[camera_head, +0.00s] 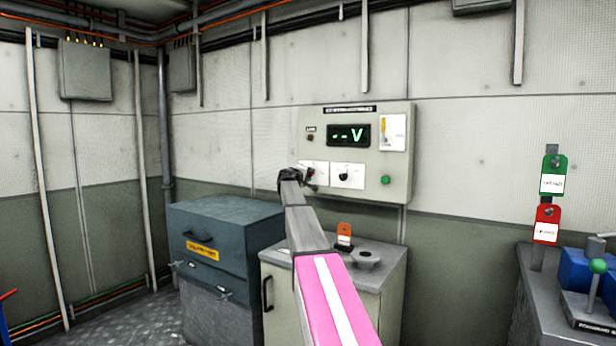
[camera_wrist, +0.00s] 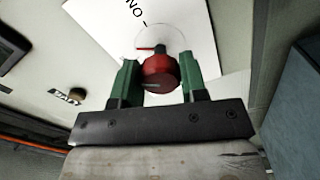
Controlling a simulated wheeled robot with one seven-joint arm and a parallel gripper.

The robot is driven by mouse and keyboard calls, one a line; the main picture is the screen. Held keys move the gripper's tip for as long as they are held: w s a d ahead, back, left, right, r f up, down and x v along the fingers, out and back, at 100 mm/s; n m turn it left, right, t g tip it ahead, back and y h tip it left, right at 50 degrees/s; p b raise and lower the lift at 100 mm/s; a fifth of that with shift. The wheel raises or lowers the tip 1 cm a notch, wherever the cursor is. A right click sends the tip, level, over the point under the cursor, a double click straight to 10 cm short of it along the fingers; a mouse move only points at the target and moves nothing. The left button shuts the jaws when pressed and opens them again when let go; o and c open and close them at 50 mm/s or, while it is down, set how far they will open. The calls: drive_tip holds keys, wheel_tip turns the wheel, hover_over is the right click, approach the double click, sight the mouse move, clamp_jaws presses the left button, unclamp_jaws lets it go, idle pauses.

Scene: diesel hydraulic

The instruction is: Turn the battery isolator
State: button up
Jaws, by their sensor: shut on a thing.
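The battery isolator is a red rotary knob (camera_wrist: 160,75) on a white plate (camera_wrist: 185,35) in the wrist view. A red pointer shows at its far side, and "NO" with a line is printed on the plate. My gripper (camera_wrist: 158,78) has its two green fingers on either side of the knob and is shut on it. In the head view, my gripper (camera_head: 297,177) is at the left switch on the lower part of the grey wall panel (camera_head: 400,110). It hides most of that switch there.
The panel also has a display reading "--V" (camera_head: 349,134), a second black rotary switch (camera_head: 344,175) and a green button (camera_head: 385,180). Below stand a cabinet (camera_head: 385,262) and a blue-grey box (camera_head: 225,215). Green (camera_head: 553,172) and red (camera_head: 546,222) tags hang at right.

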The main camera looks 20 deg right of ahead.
drive_tip(key=n, duration=0.5)
drive_tip(key=shift+n, duration=0.3)
idle(0.4)
drive_tip(key=o, duration=0.9)
drive_tip(key=shift+a, duration=0.1)
drive_tip(key=v, duration=1)
drive_tip(key=shift+s+a, duration=0.25)
drive_tip(key=shift+s, duration=0.05)
